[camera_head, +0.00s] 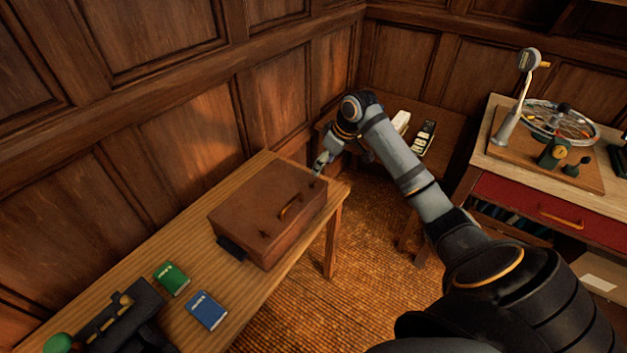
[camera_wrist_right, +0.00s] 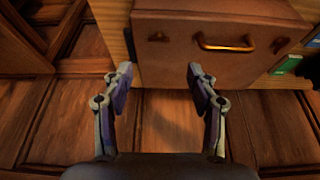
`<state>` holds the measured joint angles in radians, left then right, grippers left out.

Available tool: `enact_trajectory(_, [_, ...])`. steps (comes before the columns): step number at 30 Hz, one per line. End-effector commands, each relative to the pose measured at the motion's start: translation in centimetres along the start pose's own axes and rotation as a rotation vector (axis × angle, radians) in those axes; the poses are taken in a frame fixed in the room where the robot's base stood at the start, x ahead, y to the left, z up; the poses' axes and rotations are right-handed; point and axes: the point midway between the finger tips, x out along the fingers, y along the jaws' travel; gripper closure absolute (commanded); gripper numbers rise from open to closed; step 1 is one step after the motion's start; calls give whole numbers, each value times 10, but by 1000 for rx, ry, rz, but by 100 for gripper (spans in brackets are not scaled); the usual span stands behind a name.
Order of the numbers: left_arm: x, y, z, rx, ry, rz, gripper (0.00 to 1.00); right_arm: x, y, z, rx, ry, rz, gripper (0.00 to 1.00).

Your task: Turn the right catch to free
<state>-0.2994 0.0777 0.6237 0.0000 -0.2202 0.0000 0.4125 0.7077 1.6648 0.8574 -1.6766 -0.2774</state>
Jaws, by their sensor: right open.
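A brown case (camera_head: 262,200) lies on a wooden bench, with a brass handle (camera_head: 289,206) on its front; it also shows in the right wrist view (camera_wrist_right: 200,68). The left catch (camera_head: 264,233) is on the handle's other side. My right gripper (camera_wrist_right: 159,74) is open and empty at the case's right end. In the wrist view the right catch lies beyond the gap between its fingers, apart from them. My left gripper is not in view.
Panelled walls stand behind. A side table with a wheel device (camera_head: 560,120) and red drawer (camera_head: 540,206) stands right.

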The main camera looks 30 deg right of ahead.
Motion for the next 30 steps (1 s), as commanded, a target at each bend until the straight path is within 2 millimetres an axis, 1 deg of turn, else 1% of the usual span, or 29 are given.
enact_trajectory(2, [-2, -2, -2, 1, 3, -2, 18, 11, -1, 0, 2, -2, -4, 42])
enact_trajectory(9, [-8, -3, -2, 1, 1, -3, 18, 62, -2, 0, 4, -2, -4, 42])
enact_trajectory(12, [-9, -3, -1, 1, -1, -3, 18, 80, -1, 1, 3, -2, -3, 42])
enact_trajectory(15, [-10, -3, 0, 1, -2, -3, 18, 92, -1, 0, 2, -1, -1, 42])
enact_trajectory(19, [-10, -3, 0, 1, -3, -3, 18, 100, -1, 1, 0, -1, 1, 42])
enact_trajectory(26, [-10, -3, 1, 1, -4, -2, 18, 101, 0, 1, 0, -2, 2, 42])
enact_trajectory(30, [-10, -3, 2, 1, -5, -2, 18, 101, 0, 1, 0, -2, 2, 59])
